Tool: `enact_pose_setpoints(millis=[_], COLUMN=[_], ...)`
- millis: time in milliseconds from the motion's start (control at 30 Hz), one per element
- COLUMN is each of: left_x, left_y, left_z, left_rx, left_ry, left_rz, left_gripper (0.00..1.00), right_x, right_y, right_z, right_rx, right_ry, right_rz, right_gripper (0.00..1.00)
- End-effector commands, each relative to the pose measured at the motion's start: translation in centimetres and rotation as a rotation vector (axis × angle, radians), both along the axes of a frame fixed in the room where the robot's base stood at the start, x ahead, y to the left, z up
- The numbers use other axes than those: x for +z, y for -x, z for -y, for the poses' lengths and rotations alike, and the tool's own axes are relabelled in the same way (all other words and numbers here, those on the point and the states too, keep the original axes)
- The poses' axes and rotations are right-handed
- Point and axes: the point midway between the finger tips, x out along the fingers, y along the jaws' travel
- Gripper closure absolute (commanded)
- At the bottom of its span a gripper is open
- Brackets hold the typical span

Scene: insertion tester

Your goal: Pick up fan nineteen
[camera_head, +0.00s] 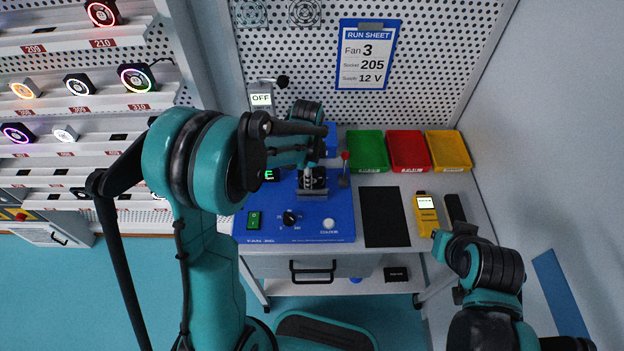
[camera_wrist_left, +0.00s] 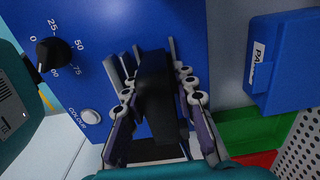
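A black, fan-like block (camera_head: 313,178) sits at the grey bracket of the blue tester (camera_head: 325,225), in the middle of the head view. No number on it is readable, so I cannot tell if it is fan nineteen. My left gripper (camera_head: 307,168) is over the tester, partly hidden by its own arm. In the left wrist view, the black block (camera_wrist_left: 156,100) stands edge-on between the two fingers of the left gripper (camera_wrist_left: 157,95). The fingers are close on both sides; contact is unclear.
Shelves at the left hold several lit fans (camera_head: 136,77). Green (camera_head: 367,151), red (camera_head: 407,150) and yellow (camera_head: 448,150) bins line the back. A black mat (camera_head: 385,217) and yellow meter (camera_head: 426,214) lie right of the tester. A run sheet (camera_head: 367,54) reads Fan 3, socket 205.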

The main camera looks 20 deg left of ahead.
Motion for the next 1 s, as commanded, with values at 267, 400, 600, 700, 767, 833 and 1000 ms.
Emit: enact_pose_setpoints(millis=[267,400,600,700,767,833,1000], left_x=[0.0,0.0,0.1,0.5,1.0,1.8,4.9], left_y=[0.0,0.0,0.0,0.0,0.0,0.1,0.3], left_z=[0.0,0.0,0.0,0.0,0.0,0.0,0.6], left_rx=[0.0,0.0,0.001,0.001,0.001,0.001,-0.003], left_ry=[0.0,0.0,0.0,0.0,0.0,0.0,0.0], left_rz=[0.0,0.0,0.0,0.0,0.0,0.0,0.0], left_gripper=[0.94,1.0,1.0,1.0,1.0,1.0,1.0], right_x=[0.1,0.1,0.1,0.3,0.5,0.9,2.1], right_y=[0.0,0.0,0.0,0.0,0.0,0.0,0.0], right_z=[0.0,0.0,0.0,0.0,0.0,0.0,0.0], right_rx=[0.0,0.0,0.0,0.0,0.0,0.0,0.0], right_ry=[0.0,0.0,0.0,0.0,0.0,0.0,0.0], right_rz=[0.0,0.0,0.0,0.0,0.0,0.0,0.0], right_gripper=[1.0,1.0,1.0,1.0,1.0,1.0,1.0])
